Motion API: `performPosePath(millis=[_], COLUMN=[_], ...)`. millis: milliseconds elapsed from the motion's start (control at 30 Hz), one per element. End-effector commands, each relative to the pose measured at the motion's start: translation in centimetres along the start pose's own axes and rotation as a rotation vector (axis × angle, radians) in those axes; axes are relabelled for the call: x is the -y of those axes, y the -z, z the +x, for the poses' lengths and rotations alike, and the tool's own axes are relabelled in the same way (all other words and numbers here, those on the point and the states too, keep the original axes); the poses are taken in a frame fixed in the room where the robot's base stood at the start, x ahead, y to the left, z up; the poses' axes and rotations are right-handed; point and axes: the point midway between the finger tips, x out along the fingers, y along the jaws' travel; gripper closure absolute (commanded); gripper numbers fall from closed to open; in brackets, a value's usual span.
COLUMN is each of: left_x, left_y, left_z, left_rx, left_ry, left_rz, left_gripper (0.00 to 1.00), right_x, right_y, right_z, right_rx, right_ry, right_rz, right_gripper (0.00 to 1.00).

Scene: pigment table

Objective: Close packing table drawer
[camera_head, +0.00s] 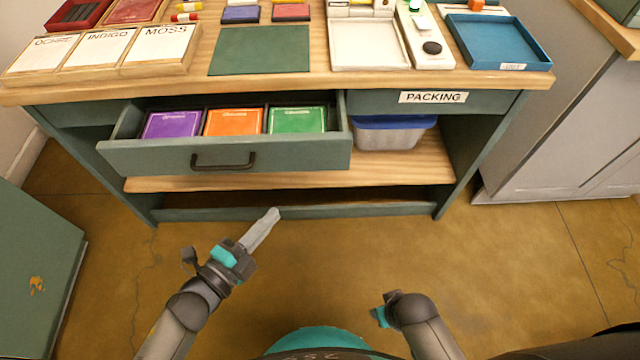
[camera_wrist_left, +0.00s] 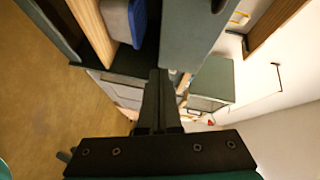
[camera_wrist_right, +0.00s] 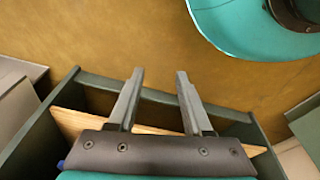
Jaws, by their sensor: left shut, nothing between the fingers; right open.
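The green packing table drawer (camera_head: 290,157) is pulled out at the left of the table's front. It has a dark handle (camera_head: 223,161) and holds purple, orange and green packs (camera_head: 297,119). My left gripper (camera_head: 272,216) is shut and empty, in front of and below the drawer, apart from it. In the left wrist view its fingers (camera_wrist_left: 158,77) are together, with a green panel beside them. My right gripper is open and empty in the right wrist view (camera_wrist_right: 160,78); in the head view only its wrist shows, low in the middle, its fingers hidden.
The wooden tabletop (camera_head: 270,85) carries labelled boxes, a green mat (camera_head: 260,50), a scale and a blue tray (camera_head: 497,42). A blue-lidded bin (camera_head: 392,134) stands on the shelf under the PACKING label (camera_head: 433,97). A green cabinet (camera_head: 35,260) stands at the left. The floor in front is clear.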

Motion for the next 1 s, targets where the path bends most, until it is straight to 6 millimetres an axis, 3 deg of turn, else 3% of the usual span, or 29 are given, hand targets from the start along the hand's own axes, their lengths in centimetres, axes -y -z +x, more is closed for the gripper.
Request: performPosePath(millis=[33,200,467,933,1000], left_x=[-0.1,1.4,2.2,2.9,3.0], left_y=[0.8,3.2,4.3,6.1,5.3], left_z=[0.4,0.6,1.9,10.8,11.5], left_rx=[-0.05,-0.163,-0.196,-0.193,-0.191], left_ry=[0.028,0.092,0.113,0.113,0.111], left_rz=[0.065,0.22,0.267,0.263,0.266], left_gripper=[1.0,1.0,1.0,1.0,1.0], right_x=[0.0,-0.1,-0.1,-0.2,-0.2], right_y=[0.3,1.1,1.8,3.9,4.3], right_z=[0.9,0.7,0.1,-2.1,-2.6], right_rx=[-0.008,-0.016,-0.026,-0.071,-0.08], right_ry=[-0.001,-0.002,-0.003,-0.005,-0.005], right_rz=[0.001,0.003,0.004,0.006,0.006], right_gripper=[0.5,0.5,0.5,0.5,0.5])
